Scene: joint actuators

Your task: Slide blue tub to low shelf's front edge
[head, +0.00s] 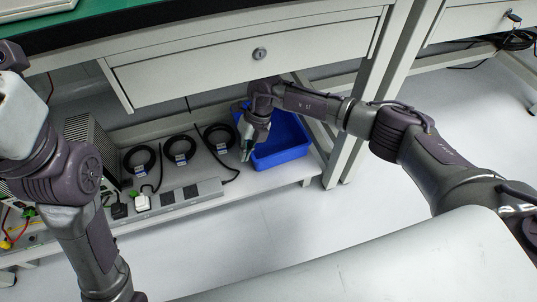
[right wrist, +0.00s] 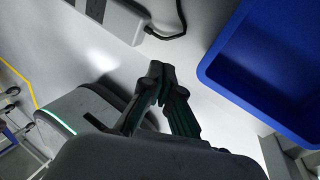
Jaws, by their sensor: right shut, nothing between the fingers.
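The blue tub (head: 284,157) sits on the low shelf (head: 262,183) near its right end, under the drawer. In the right wrist view the tub (right wrist: 228,82) fills the upper right. My right gripper (head: 246,153) points down at the tub's left side and hides part of it. Its fingers are shut and empty. In the right wrist view the fingertips (right wrist: 160,72) are left of the tub's near corner, with a gap of pale shelf between them. My left arm shows at the left, but its gripper is out of view.
A grey power strip (head: 172,197) lies along the shelf left of the tub, its black cable curving toward the tub. A drawer (head: 240,60) hangs above, and a table leg (head: 352,130) stands right. Floor in front is clear.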

